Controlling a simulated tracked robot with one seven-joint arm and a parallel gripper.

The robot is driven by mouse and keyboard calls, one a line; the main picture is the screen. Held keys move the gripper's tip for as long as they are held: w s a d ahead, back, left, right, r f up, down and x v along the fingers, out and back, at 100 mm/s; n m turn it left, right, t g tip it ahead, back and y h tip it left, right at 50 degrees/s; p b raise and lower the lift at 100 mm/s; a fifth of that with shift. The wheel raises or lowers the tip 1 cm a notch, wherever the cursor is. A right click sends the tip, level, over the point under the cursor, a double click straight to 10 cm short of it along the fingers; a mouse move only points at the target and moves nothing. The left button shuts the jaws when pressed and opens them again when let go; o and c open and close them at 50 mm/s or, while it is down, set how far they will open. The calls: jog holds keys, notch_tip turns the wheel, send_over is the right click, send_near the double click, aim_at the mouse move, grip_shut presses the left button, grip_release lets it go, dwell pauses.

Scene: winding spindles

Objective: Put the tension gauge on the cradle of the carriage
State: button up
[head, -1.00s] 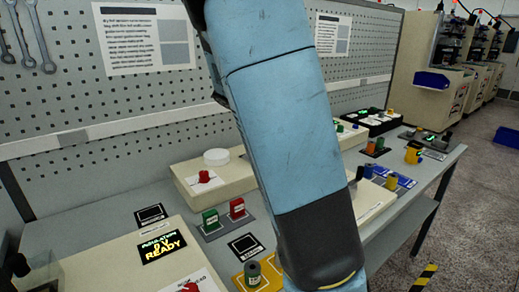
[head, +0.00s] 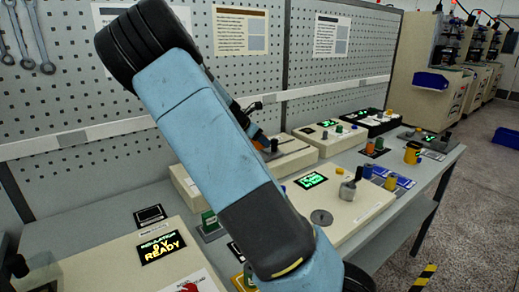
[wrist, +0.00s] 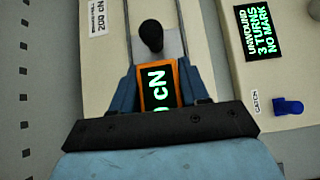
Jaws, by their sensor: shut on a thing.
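The tension gauge (wrist: 158,88), an orange-framed block with a green lit display ending in "0 CN", is held in my gripper (wrist: 157,90) in the wrist view. Blue fingers press on its two sides. In the head view an orange part, likely the gauge (head: 261,140), shows behind my arm; most of the gripper is hidden. Just beyond the gauge in the wrist view is a black knob (wrist: 150,36) by a grey plate (wrist: 172,42) on a cream body, possibly the carriage. I cannot tell whether the gauge touches the plate, and no cradle shows clearly.
A cream unit with the display "UNWOUND 3 TURNS NO MARK" (wrist: 264,32) and a blue catch knob (wrist: 288,107) stands at right in the wrist view. The head view shows a pegboard wall (head: 90,110) behind, a "READY" display (head: 162,247) and several blocks on the bench.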

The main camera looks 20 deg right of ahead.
jog(key=shift+w+f, duration=0.2)
jog(key=shift+w, duration=0.05)
jog(key=shift+w+f, duration=0.15)
jog(key=shift+f, duration=1.55)
jog(key=o, duration=1.3)
jog(key=shift+f, duration=0.1)
